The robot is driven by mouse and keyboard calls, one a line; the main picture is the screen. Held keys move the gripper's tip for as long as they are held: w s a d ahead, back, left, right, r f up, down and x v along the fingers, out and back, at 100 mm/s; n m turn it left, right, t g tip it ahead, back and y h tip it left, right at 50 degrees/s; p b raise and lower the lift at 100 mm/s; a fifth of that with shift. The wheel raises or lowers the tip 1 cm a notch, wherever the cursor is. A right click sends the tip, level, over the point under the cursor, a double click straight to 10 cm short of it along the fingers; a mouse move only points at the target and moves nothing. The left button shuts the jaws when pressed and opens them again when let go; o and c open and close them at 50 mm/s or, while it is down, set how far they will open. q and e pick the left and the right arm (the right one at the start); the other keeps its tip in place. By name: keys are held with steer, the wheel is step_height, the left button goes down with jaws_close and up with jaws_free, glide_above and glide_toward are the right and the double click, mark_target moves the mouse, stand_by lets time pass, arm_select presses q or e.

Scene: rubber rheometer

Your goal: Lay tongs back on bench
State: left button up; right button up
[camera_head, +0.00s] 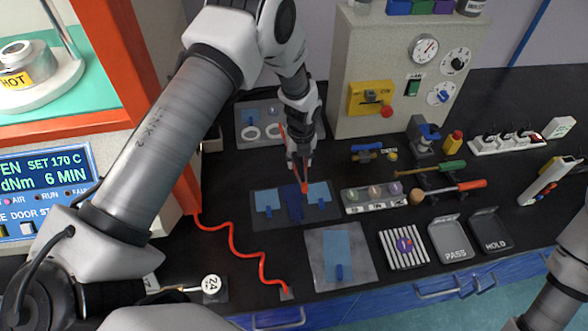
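My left gripper (300,163) points down over the middle of the bench, above a dark mat. A slim tool with red parts (304,187), which looks like the tongs, shows between and just below its fingertips. The fingers look shut on it; much of the tool is hidden by the gripper and wrist. I cannot tell whether its lower end touches the mat. My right gripper is out of view.
A grey tray (350,203) with round samples lies just right of the mat. A beige machine (350,118) stands behind.

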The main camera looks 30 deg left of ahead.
arm_select(q)
steer(key=f+b, duration=0.1)
steer(key=w+a+f+b, duration=0.1)
steer(key=a+f+b, duration=0.1)
steer(key=f, duration=0.1)
steer(key=shift+w+a, duration=0.2)
steer(key=shift+w, duration=0.15)
steer(key=shift+w+r, duration=0.15)
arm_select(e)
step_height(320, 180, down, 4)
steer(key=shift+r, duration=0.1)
arm_select(q)
steer(key=shift+f, duration=0.25)
steer(key=o, duration=0.5)
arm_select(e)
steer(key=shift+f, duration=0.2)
